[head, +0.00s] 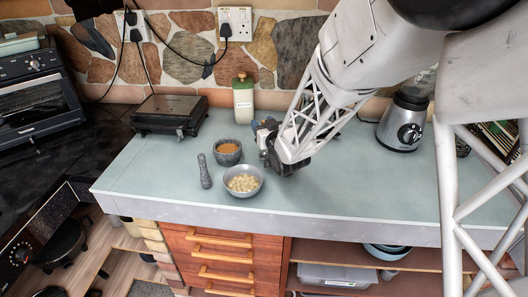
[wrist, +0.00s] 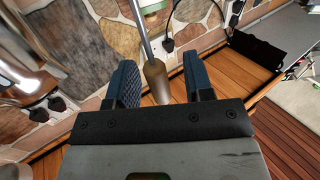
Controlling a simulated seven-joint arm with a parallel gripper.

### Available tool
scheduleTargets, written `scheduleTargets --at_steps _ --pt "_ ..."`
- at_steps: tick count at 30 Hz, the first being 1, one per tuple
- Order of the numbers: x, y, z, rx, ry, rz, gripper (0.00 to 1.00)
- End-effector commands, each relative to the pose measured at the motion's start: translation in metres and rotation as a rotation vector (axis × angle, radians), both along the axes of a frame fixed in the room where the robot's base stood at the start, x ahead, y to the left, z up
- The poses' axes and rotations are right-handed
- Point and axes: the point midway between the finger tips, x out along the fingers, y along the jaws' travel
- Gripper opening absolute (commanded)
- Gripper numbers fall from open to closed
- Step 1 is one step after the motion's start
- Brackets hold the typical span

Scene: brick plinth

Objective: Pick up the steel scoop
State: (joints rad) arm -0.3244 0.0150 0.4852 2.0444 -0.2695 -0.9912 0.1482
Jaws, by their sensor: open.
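My gripper (head: 266,134) is low over the green worktop, right of the grey bowls. In the wrist view its two dark blue fingers (wrist: 160,64) stand apart. Between them shows a brown handle end (wrist: 156,84) with a thin grey metal shaft (wrist: 143,38) running up out of the finger gap. This may be the steel scoop; its bowl is not clear to see. The handle looks apart from both fingers. In the head view I cannot make out the scoop; my gripper and arm cover that spot.
A bowl of pale pieces (head: 243,190), a mortar with orange contents (head: 228,159) and a stone pestle (head: 205,172) stand left of my gripper. A green jar (head: 243,110) is behind, a blender (head: 403,124) right, a black grill (head: 169,112) left. The front right worktop (head: 370,205) is clear.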

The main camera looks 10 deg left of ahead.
Motion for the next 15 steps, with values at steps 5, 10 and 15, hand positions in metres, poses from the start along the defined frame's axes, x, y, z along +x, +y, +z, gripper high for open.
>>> scheduleTargets --at_steps 5,10,15 --pt "0.008 0.005 -0.0009 -0.001 0.001 0.0 0.47" --pt "0.0094 0.0057 -0.0007 -0.001 0.001 0.0 0.47" --pt "0.0094 0.0056 -0.0006 -0.001 0.001 0.0 0.47"
